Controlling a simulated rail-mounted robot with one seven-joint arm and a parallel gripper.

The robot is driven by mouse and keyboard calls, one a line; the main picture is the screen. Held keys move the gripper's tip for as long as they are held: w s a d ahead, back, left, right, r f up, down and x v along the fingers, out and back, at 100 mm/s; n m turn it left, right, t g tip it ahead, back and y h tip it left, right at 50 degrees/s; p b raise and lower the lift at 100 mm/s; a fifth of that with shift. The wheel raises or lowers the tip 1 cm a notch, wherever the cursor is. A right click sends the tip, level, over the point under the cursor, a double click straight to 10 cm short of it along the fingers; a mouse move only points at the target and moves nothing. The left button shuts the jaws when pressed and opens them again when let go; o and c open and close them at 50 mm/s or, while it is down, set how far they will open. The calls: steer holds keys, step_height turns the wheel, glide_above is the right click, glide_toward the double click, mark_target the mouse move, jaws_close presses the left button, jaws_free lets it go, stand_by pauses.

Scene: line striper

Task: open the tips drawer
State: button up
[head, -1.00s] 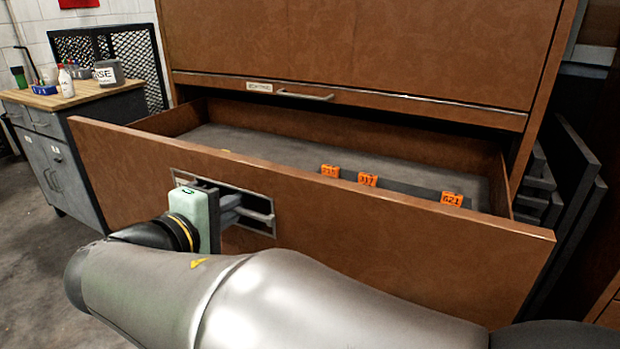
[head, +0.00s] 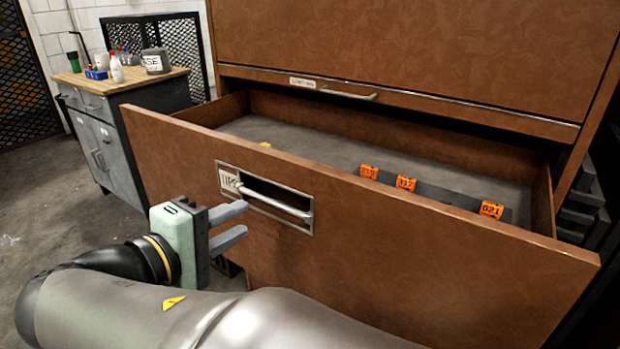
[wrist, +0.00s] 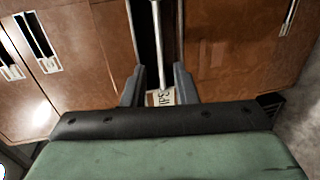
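The tips drawer (head: 420,245) is a wide brown drawer, pulled well out of the cabinet in the head view. Its front has a recessed metal handle (head: 275,200) with a label reading "TIPS" (head: 229,182) at its left end. My gripper (head: 244,222) is open and empty, in front of the drawer face, just below and left of the handle and apart from it. In the wrist view the open fingers (wrist: 159,80) show with the handle bar (wrist: 158,45) beyond them and the label (wrist: 160,97) between them.
Inside the drawer lie orange numbered tags (head: 405,184) on a grey strip and a small yellow item. A closed upper panel (head: 420,50) sits above. A grey workbench (head: 125,95) with bottles and a can stands at the left. Floor is free between.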

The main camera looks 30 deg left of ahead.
steer(key=p+v, duration=0.1)
steer(key=v, duration=0.7)
steer(key=shift+s, duration=0.1)
